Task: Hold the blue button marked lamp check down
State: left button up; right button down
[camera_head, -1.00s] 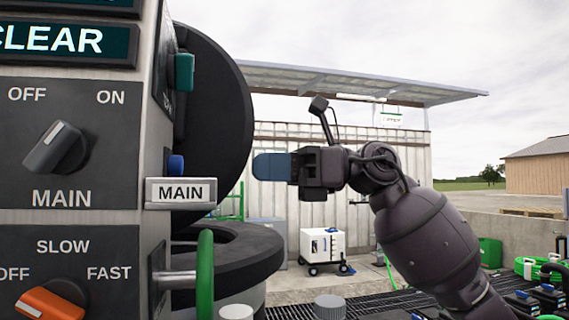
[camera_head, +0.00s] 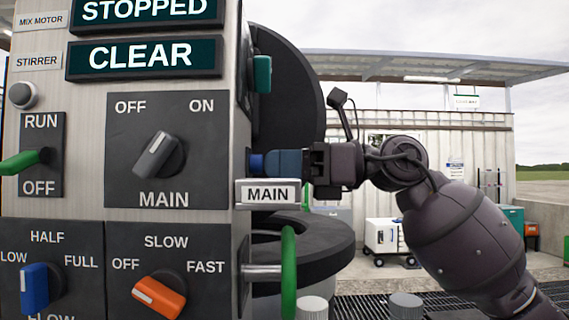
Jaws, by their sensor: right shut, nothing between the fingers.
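The blue button (camera_head: 256,164) sticks out from the right side face of the control panel, just above the plate marked MAIN. A lamp check marking cannot be read from here. My right gripper (camera_head: 279,163) is shut and empty, with its blue fingers pointing left at the button. The fingertips appear to meet the button's outer end; whether it is pressed in cannot be told. My left gripper is not in view.
A green button (camera_head: 262,74) sits higher on the same side face. The MAIN plate (camera_head: 268,193) juts out just below my fingers. A green-rimmed handwheel (camera_head: 289,272) stands lower down. A dark round drum (camera_head: 300,90) is behind.

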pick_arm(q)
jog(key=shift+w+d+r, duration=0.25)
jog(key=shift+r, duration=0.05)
pick_arm(e)
jog(key=shift+a, duration=0.85)
jog(key=shift+s, duration=0.1)
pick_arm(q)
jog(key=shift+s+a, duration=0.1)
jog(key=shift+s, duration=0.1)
pick_arm(e)
jog(key=shift+a, duration=0.1)
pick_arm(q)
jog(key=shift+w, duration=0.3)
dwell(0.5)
